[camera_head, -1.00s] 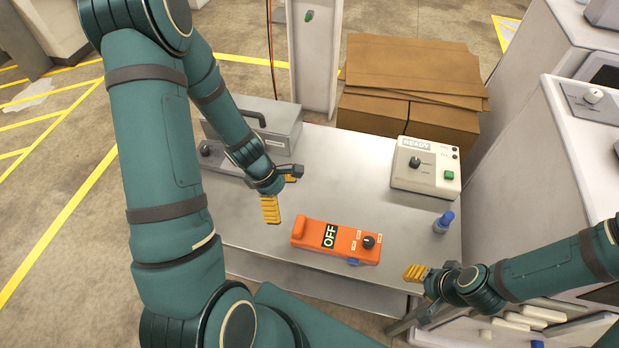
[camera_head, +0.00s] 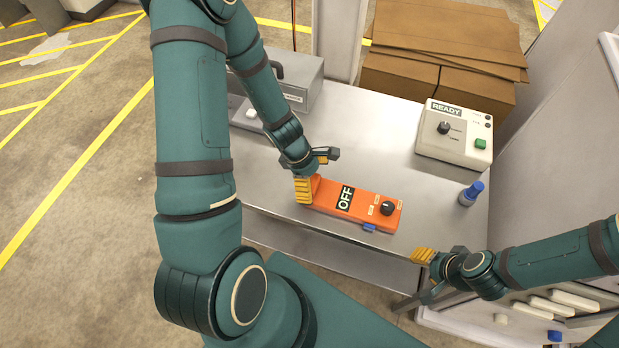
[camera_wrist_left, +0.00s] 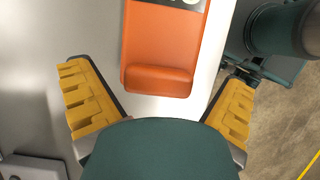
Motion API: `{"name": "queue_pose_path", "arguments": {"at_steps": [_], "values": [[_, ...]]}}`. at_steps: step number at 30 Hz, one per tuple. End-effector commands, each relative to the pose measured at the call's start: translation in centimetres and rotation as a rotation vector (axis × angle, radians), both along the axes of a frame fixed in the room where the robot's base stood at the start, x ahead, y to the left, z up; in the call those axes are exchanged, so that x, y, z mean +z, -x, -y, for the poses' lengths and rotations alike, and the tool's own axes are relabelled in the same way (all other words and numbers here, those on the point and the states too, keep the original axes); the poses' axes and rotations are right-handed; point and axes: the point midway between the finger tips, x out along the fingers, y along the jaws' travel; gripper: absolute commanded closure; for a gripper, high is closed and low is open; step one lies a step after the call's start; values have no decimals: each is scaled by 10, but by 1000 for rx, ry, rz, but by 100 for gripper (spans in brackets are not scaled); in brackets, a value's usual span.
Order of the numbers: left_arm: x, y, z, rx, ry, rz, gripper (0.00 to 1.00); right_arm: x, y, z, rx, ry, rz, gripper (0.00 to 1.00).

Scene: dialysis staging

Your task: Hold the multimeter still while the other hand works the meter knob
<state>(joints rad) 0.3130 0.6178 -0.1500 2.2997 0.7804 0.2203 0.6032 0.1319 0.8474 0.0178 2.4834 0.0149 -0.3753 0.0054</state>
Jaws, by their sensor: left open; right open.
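The orange multimeter (camera_head: 330,193) lies flat on the metal table, with an OFF label and a black meter knob (camera_head: 387,208) near its right end. My left gripper (camera_head: 315,176) is open at the multimeter's left end. In the left wrist view, the multimeter's end (camera_wrist_left: 158,70) lies between and ahead of the two yellow fingers (camera_wrist_left: 160,105), with gaps on both sides. My right gripper (camera_head: 424,256) is open and empty near the table's front right corner, apart from the multimeter. Its far finger is hard to make out.
A READY box (camera_head: 455,135) with a knob and green button stands at the back right. A blue-capped bottle (camera_head: 470,194) stands at the right edge. A grey case (camera_head: 300,80) is at the back left. The table (camera_head: 375,120) is clear in the middle.

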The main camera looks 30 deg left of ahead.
Motion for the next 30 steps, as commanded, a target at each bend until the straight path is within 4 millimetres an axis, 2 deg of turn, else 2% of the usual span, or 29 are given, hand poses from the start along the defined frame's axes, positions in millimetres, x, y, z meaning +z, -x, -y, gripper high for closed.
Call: {"name": "queue_pose_path", "arguments": {"at_steps": [1,6,17,18,20,21,24,30], "values": [[-8,0,2,-1,0,-1,0,-8,1,0,2,0,-2,53],[-17,-1,7,-1,1,0,0,-17,2,-1,5,1,-5,53],[-18,-2,8,-1,1,0,0,-18,3,-1,6,1,-6,53],[-18,-2,8,-1,1,0,4,-18,3,-1,6,1,-6,53],[-18,-2,8,-1,0,-1,25,-18,3,-1,6,1,-6,53],[-18,-2,8,-1,0,-1,39,-18,3,-1,6,1,-6,53],[-18,-2,8,-1,0,-1,70,-18,3,-1,6,1,-6,53],[-18,-2,8,0,0,-1,71,-18,3,-1,5,0,-7,53]]}}
